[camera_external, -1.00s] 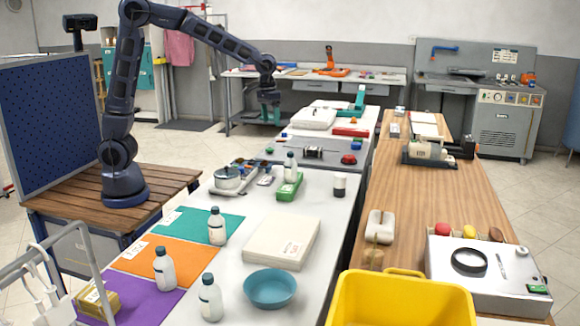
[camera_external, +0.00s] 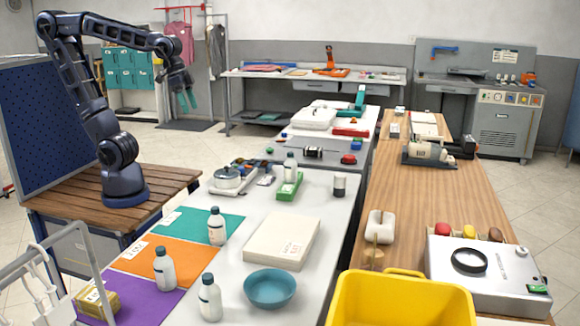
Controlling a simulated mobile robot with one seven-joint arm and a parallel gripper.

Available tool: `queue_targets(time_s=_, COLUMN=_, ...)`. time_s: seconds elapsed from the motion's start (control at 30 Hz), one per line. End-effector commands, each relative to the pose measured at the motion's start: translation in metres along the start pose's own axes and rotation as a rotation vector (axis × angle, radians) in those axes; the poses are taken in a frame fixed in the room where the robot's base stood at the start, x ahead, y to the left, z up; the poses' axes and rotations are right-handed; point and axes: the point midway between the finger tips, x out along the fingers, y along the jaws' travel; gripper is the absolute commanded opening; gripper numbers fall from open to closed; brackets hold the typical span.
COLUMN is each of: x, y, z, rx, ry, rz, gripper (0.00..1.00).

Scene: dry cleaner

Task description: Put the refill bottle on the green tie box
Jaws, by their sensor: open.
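A white bottle with a dark cap (camera_external: 290,167) stands upright at the low green box (camera_external: 287,190) on the white table and appears to rest on it. Similar bottles stand on the green mat (camera_external: 217,228), at the orange and purple mats (camera_external: 165,270), and on the bare table front (camera_external: 210,299). Their labels are too small to read, so I cannot tell which is the refill bottle. My gripper (camera_external: 187,101) is open and empty, raised high at the left, well away from the bottles and the green box.
A flat cream box (camera_external: 282,242) and a teal bowl (camera_external: 270,288) lie on the white table. A yellow bin (camera_external: 400,300) stands at the front.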

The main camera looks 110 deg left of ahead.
Motion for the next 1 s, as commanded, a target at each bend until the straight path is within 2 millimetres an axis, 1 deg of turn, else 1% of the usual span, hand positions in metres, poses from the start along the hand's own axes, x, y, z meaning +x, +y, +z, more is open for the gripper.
queue_targets(time_s=0.03, x=-0.004, y=0.004, z=0.015, rx=0.031, ry=0.014, rz=0.005, gripper=0.73)
queue_targets(time_s=0.2, x=-0.008, y=0.012, z=0.059, rx=0.131, ry=0.05, rz=0.015, gripper=0.73)
queue_targets(time_s=0.3, x=-0.008, y=0.015, z=0.079, rx=0.176, ry=0.065, rz=0.019, gripper=0.73)
queue_targets(time_s=0.4, x=-0.007, y=0.015, z=0.091, rx=0.205, ry=0.076, rz=0.021, gripper=0.73)
queue_targets(time_s=0.57, x=-0.006, y=0.016, z=0.099, rx=0.226, ry=0.081, rz=0.022, gripper=0.73)
queue_targets(time_s=1.0, x=-0.006, y=0.016, z=0.099, rx=0.225, ry=0.082, rz=0.022, gripper=0.73)
